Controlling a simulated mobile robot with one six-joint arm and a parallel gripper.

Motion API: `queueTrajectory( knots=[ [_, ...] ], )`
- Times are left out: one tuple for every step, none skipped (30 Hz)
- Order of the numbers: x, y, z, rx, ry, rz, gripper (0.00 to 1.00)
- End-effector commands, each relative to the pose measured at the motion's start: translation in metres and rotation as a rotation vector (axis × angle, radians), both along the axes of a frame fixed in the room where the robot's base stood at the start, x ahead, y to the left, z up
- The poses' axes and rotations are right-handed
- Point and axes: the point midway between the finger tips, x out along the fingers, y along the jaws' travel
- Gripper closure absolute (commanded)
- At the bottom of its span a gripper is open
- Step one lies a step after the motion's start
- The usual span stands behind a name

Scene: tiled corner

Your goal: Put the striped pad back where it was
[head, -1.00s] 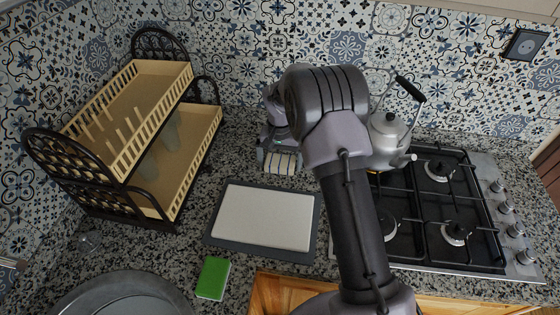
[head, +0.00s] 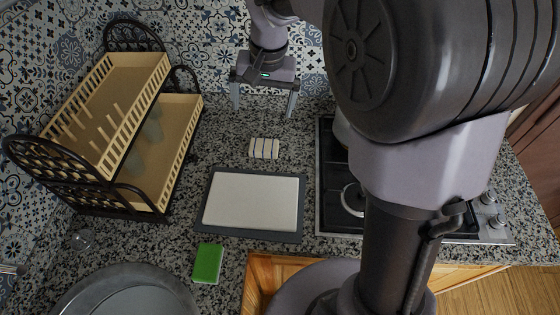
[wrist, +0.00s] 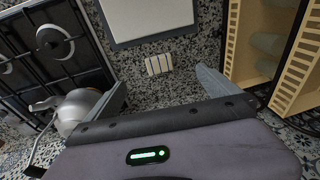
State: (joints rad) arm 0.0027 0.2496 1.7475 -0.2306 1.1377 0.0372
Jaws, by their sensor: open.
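The striped pad (head: 264,148), cream with dark and yellowish stripes, lies flat on the granite counter just behind the grey-edged white board. It also shows in the wrist view (wrist: 158,64), beyond and between my fingers. My gripper (head: 263,112) is open and empty, raised above the counter near the tiled wall, behind the pad. In the wrist view my gripper (wrist: 160,88) has its two fingers wide apart, with nothing between them touching.
The white board on a grey mat (head: 299,228) lies in front of the pad. A two-tier dish rack (head: 190,130) stands left, a green sponge (head: 207,263) lies in front. The hob (head: 330,205) is right; the kettle (wrist: 78,108) shows in the wrist view.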

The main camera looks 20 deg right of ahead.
Motion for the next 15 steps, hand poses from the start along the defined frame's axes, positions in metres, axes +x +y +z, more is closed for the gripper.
queueTrajectory(
  knots=[
    [-0.035,0.003,0.028,0.014,-0.055,0.001,0.0],
    [-0.058,0.006,0.041,0.025,-0.086,0.002,0.0],
    [-0.089,0.009,0.054,0.039,-0.129,0.003,0.0],
    [-0.112,0.011,0.06,0.049,-0.159,0.004,0.0],
    [-0.134,0.013,0.063,0.058,-0.19,0.005,0.0],
    [-0.16,0.016,0.064,0.069,-0.225,0.004,0.0],
    [-0.177,0.018,0.063,0.076,-0.249,0.005,0.0],
    [-0.192,0.019,0.06,0.084,-0.27,0.005,0.0],
    [-0.208,0.021,0.056,0.09,-0.295,0.005,0.0],
    [-0.218,0.022,0.053,0.095,-0.309,0.005,0.0],
    [-0.225,0.023,0.05,0.099,-0.32,0.005,0.0],
    [-0.232,0.024,0.046,0.102,-0.332,0.006,0.0],
    [-0.236,0.024,0.044,0.104,-0.337,0.006,0.0],
    [-0.238,0.024,0.043,0.104,-0.342,0.006,0.0],
    [-0.24,0.025,0.042,0.106,-0.343,0.006,0.0]
  ],
)
